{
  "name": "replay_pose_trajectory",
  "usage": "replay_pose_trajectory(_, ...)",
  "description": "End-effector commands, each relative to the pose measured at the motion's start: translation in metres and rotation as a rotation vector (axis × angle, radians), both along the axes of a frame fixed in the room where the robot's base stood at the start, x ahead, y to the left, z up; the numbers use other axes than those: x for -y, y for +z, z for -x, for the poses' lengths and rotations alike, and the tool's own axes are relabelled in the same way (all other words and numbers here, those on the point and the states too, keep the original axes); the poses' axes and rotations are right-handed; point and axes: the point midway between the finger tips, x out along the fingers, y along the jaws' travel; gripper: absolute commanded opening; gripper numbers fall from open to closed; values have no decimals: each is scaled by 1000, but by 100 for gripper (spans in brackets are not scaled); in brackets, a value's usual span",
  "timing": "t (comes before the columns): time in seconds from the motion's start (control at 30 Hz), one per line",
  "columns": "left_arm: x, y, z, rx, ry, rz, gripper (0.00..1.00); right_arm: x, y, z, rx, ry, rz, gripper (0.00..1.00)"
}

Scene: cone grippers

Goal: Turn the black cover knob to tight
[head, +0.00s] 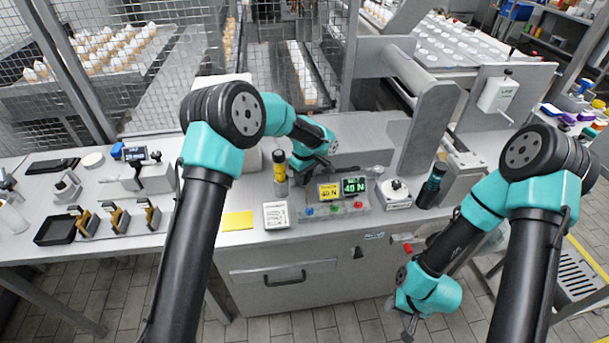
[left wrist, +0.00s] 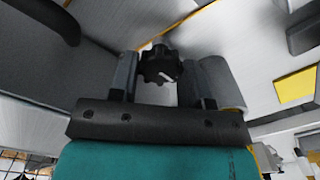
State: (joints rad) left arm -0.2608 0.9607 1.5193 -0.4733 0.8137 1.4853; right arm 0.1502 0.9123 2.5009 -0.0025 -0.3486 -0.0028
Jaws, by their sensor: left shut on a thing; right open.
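The black cover knob (left wrist: 160,66) has a lobed rim and a small pale mark on its face. In the left wrist view it sits between the two fingers of my left gripper (left wrist: 155,78), which is shut on it. In the head view my left gripper (head: 323,168) is lowered at the machine behind the small displays, and I cannot make out the knob there. The knob's exact turn angle is unclear. My right gripper (head: 408,328) is open and empty, hanging low in front of the bench, away from the knob.
Two lit displays (head: 341,190) stand on a button panel just in front of my left gripper. A yellow-and-black cylinder (head: 280,168) stands left of it, and a white box with a dial (head: 397,193) right. A yellow note (head: 238,221) lies on the bench.

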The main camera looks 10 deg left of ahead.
Motion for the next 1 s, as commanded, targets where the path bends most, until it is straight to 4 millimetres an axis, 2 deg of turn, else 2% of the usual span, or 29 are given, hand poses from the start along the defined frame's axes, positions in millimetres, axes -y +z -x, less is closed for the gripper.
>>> replay_pose_trajectory(0.47,0,0,0,0,-68,0,20,0,0,0,0,0,0,40)
replay_pose_trajectory(0.77,0,0,0,0,-259,0,20,0,0,0,0,0,0,40)
replay_pose_trajectory(1.0,0,0,0,0,-479,0,20,0,0,0,0,0,0,40)
